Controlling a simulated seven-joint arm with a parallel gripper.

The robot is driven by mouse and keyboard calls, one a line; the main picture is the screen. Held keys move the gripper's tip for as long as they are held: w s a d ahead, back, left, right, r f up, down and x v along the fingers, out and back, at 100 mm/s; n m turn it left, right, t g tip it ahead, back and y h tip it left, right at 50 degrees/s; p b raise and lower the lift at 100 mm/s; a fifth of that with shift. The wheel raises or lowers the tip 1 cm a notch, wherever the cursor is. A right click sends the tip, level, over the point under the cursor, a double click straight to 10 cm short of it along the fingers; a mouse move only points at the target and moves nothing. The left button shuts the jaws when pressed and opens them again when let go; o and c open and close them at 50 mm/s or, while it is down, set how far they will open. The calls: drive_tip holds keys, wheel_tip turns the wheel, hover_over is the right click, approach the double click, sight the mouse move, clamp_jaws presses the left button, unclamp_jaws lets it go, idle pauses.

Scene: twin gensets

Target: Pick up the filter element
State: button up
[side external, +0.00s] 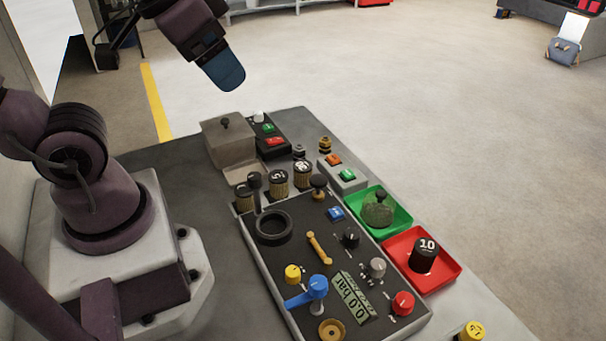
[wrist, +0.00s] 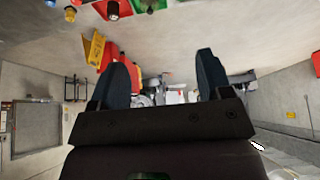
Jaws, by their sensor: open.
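Several tan ribbed cylinders with dark numbered tops (side external: 278,182) stand in a row behind the black panel; they look like filter elements, but I cannot tell which one is meant. A black cylinder marked 10 (side external: 424,254) stands in a red tray (side external: 451,268). A greenish mesh dome with a dark knob (side external: 378,208) sits in a green tray (side external: 402,222). My gripper (side external: 226,80) is high above the far end of the bench, apart from all of these. In the wrist view its two fingers (wrist: 164,72) are spread with nothing held between them.
The black panel (side external: 290,262) carries a ring-shaped opening, a blue lever valve (side external: 309,290), knobs and a display. A grey box with a knobbed lid (side external: 228,142) and a black button box (side external: 268,133) stand at the bench's far end.

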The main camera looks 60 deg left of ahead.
drive_tip(key=c, duration=0.3)
drive_tip(key=shift+c, duration=0.2)
